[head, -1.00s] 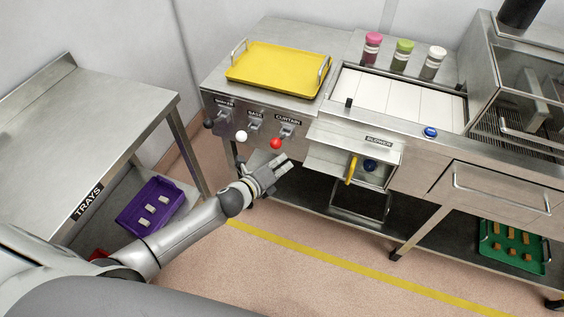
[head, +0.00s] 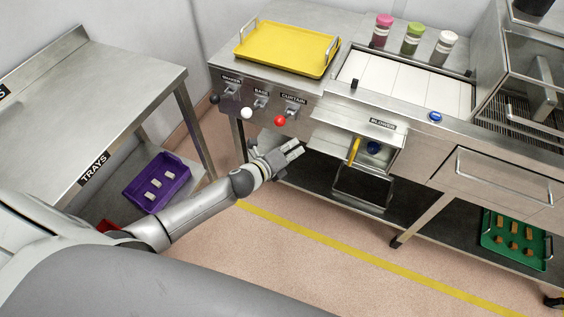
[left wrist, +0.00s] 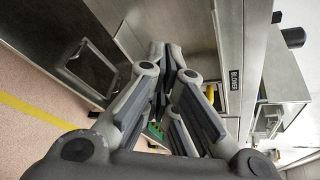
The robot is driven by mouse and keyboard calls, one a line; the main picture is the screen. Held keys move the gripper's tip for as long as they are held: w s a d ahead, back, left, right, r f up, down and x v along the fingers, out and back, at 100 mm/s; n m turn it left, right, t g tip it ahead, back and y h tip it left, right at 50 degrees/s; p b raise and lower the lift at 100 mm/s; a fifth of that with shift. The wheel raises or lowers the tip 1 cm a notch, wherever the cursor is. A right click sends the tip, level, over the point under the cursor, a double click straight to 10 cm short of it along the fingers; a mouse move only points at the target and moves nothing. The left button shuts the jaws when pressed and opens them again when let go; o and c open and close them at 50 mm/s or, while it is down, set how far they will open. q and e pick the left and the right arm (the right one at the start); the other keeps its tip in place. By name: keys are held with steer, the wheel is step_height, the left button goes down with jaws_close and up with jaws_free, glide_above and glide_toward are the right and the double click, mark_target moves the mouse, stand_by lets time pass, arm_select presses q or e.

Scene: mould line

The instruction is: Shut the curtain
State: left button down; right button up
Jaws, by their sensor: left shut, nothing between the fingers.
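The curtain lever ends in a red knob (head: 280,121) under the CURTAIN label (head: 293,99) on the front panel of the steel machine. The lever points out and down. My left gripper (head: 299,148) is shut and empty, just below and to the right of the red knob, apart from it in the head view. In the left wrist view its fingers (left wrist: 168,52) are together, with steel panels beyond; the red knob is not visible there. The curtain itself cannot be made out. My right gripper is not in view.
A white knob (head: 247,113) and a black knob (head: 214,99) sit left of the red one. The BLOWER housing (head: 360,127) with a yellow handle (head: 353,151) juts out at right. A yellow tray (head: 285,50) lies on top. A steel table (head: 110,95) stands at left.

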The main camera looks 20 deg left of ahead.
arm_select(q)
steer(key=r+v, duration=0.1)
steer(key=v, duration=0.8)
steer(key=shift+r, duration=0.55)
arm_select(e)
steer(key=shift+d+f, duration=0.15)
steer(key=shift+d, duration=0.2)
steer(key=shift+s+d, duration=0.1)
arm_select(q)
steer(key=shift+a, duration=0.15)
